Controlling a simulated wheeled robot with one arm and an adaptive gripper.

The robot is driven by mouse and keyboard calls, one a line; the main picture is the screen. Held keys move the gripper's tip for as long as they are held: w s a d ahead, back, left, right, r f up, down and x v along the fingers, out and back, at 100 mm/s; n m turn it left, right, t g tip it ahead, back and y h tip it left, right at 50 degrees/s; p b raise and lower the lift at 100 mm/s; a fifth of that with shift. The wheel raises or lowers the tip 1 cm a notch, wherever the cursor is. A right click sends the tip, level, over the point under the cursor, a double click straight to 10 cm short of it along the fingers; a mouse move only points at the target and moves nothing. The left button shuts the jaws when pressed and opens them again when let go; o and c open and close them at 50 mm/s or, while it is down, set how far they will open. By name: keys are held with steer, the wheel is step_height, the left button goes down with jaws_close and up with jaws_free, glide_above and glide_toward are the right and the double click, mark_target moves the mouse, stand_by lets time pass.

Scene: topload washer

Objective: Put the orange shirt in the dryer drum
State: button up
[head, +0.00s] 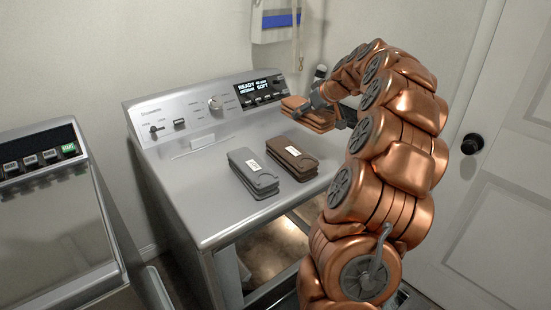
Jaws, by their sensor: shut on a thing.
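The orange shirt (307,117) is a folded stack at the far right of the dryer's top in the head view. My gripper (318,103) is shut on it, reaching in from the right. Whether the shirt touches the dryer's top or is just above it is hard to tell. The dryer (207,205) is light grey with a control panel at the back. Its front is open, and the lit drum (275,247) shows below the top's front edge, partly hidden by my arm.
A grey folded garment (252,172) and a brown one (292,158) lie side by side on the dryer's top, each with a white label. A washer (55,235) stands at the left. A white door (500,160) with a black knob is at the right.

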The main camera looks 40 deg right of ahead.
mark_target(332, 125)
steer(key=shift+s+d, duration=0.35)
steer(key=shift+d, duration=0.15)
steer(key=shift+s+d+f, duration=0.1)
steer(key=shift+s+f, duration=0.05)
steer(key=shift+f, duration=0.1)
steer(key=shift+f+p, duration=1)
steer(key=shift+f, duration=3.75)
steer(key=shift+f, duration=0.15)
steer(key=o, duration=1.4)
steer(key=shift+r, duration=0.2)
steer(key=shift+s+r, duration=0.1)
steer(key=b+v, duration=0.2)
steer(key=v, duration=0.9)
steer(key=shift+s+r, duration=0.2)
steer(key=shift+r, duration=0.05)
